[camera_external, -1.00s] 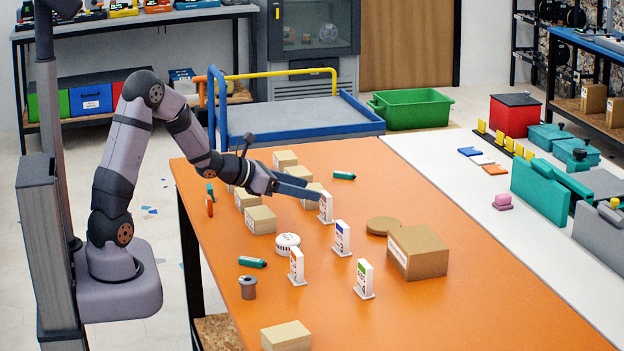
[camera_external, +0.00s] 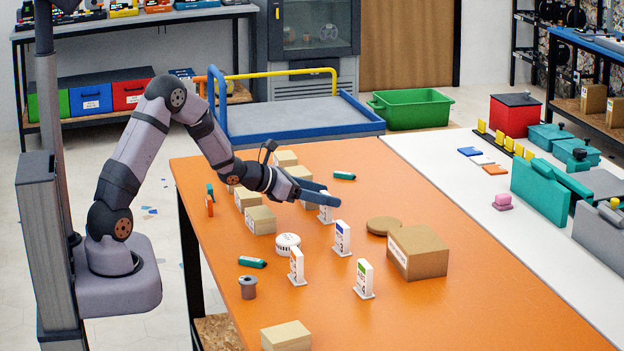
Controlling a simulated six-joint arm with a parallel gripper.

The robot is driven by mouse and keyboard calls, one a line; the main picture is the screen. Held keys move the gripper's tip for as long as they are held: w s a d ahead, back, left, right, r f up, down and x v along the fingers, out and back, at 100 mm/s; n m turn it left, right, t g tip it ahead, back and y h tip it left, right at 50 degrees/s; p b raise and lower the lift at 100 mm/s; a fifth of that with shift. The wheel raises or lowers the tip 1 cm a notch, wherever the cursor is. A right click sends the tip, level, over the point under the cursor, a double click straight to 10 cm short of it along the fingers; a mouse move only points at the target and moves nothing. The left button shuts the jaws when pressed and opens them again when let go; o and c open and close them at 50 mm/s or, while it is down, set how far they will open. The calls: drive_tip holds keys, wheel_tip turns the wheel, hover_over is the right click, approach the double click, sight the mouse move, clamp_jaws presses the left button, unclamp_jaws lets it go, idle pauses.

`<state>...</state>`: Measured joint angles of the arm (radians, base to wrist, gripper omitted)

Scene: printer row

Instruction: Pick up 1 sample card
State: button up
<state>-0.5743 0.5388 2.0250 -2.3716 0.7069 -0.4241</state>
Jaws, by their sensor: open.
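Several white sample cards stand upright on small bases on the orange table. One card with a blue band (camera_external: 342,238) is near the middle. One with an orange-red mark (camera_external: 297,267) is closer to the front, and one with a green band (camera_external: 364,279) is right of it. Another card (camera_external: 325,214) is farther back, its top partly hidden by my gripper. My gripper (camera_external: 333,196) is open, with its blue-grey fingers around or just above the top of that back card; I cannot tell whether they touch it.
Cardboard boxes (camera_external: 260,220) stand left of the back card. A round white item (camera_external: 287,243), a brown disc (camera_external: 383,226) and a larger box (camera_external: 418,252) are nearby. A teal marker (camera_external: 344,175) lies behind. The table's right front is clear.

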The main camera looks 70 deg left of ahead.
sight(326, 193)
drive_tip(key=shift+w+f, duration=0.25)
drive_tip(key=shift+w, duration=0.4)
drive_tip(key=c, duration=1.1)
wheel_tip(326, 193, up, 10)
drive_tip(key=shift+p, duration=0.4)
